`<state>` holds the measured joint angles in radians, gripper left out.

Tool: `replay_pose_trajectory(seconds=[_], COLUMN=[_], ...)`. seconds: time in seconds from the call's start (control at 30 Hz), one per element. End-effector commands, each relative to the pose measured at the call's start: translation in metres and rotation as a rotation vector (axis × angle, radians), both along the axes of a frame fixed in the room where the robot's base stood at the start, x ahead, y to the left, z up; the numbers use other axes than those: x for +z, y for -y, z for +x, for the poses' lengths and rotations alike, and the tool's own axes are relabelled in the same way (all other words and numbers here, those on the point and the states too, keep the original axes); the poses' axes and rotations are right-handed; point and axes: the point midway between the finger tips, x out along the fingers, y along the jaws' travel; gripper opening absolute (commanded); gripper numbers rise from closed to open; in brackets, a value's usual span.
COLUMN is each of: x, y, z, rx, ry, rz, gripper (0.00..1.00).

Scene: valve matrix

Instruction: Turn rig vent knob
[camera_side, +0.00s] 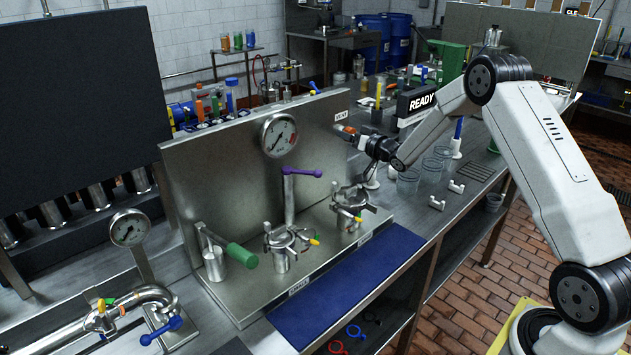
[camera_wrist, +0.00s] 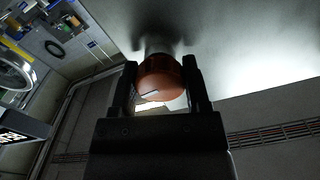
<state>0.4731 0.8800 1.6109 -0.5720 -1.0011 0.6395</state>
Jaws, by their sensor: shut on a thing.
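The vent knob is an orange-red round knob with a pale mark, on the upright steel panel (camera_side: 215,165) of the rig. In the wrist view the knob (camera_wrist: 161,78) sits between the two fingers of my gripper (camera_wrist: 161,90), which is shut on it. In the side view my gripper (camera_side: 352,136) reaches the right end of the panel, just below a small VENT label (camera_side: 341,116). The knob (camera_side: 345,129) shows there only as a small orange patch, mostly hidden by the fingers.
A round gauge (camera_side: 278,135) is on the panel. Below stand a purple-handled valve (camera_side: 290,195), a green-handled lever (camera_side: 240,254) and clamped fittings (camera_side: 348,208). Clear cups (camera_side: 408,180) and white elbow pipes (camera_side: 437,203) lie right of the rig. A blue mat (camera_side: 345,293) lies bare in front.

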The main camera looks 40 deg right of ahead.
Motion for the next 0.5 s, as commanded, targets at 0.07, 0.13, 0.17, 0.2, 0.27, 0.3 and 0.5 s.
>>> replay_pose_trajectory(seconds=[0.07,0.13,0.17,0.2,0.27,0.3,0.5], x=[0.0009,0.0009,0.0009,0.0009,0.0010,0.0010,0.0010], y=[-0.0002,-0.0002,-0.0002,-0.0002,-0.0001,-0.0001,-0.0001], z=[0.0004,0.0004,0.0004,0.0004,0.0004,0.0004,0.0004], rx=[0.000,0.000,0.000,0.000,0.000,0.000,0.000], ry=[0.002,0.002,0.002,0.002,0.002,0.002,0.002], rz=[0.007,0.009,0.010,0.009,0.009,0.009,0.008], gripper=[0.01,0.01,0.01,0.01,0.01,0.01,0.89])
